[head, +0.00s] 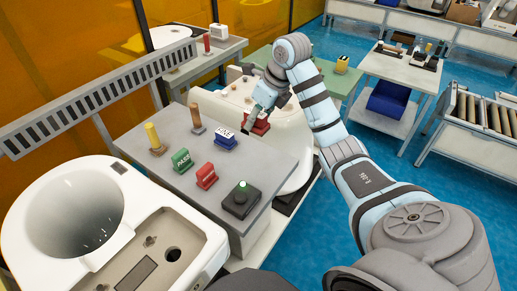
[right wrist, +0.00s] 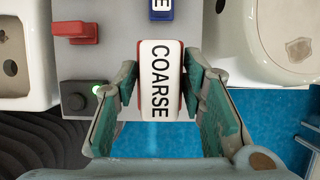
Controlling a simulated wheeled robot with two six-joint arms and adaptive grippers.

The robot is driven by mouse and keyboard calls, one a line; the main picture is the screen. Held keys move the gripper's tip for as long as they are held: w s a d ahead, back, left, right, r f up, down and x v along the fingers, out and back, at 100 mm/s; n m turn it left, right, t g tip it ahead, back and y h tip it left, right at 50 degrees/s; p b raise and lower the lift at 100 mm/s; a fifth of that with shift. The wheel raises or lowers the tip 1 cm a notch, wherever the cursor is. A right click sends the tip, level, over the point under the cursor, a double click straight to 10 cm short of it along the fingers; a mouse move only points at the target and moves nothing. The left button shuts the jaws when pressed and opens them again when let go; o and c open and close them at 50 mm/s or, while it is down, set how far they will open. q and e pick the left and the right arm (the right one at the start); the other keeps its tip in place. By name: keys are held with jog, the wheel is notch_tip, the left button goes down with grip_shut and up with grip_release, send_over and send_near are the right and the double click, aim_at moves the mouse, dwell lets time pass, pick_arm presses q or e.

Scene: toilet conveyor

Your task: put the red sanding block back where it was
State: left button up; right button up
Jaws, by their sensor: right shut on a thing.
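The red sanding block (head: 261,126) is at the tips of my right gripper (head: 254,116), near the right edge of the grey table (head: 228,157) in the head view. In the right wrist view the block (right wrist: 160,82) shows a white top marked COARSE with red sides. The fingers of my right gripper (right wrist: 161,90) are shut on its two sides. The block overlaps the table's edge in that view; whether it touches the table cannot be told. My left gripper is not in view.
A blue block (head: 226,139), a green PASS stamp (head: 182,161), a red stamp (head: 206,176), two upright handles and a black button box (head: 240,199) with a green light stand on the table. White toilets (head: 95,220) stand at front left and behind the table.

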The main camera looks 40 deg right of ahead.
pick_arm(q)
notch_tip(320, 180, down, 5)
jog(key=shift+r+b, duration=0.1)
jog(key=shift+b, duration=1.05)
pick_arm(e)
notch_tip(320, 180, down, 13)
jog(key=shift+d+f, duration=0.1)
jog(key=shift+d, duration=0.05)
jog(key=o, duration=1.1)
jog(key=shift+r, duration=0.4)
pick_arm(q)
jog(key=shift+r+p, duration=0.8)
jog(key=shift+p, duration=0.05)
pick_arm(e)
jog(key=v, duration=1.1)
jog(key=shift+r, duration=0.2)
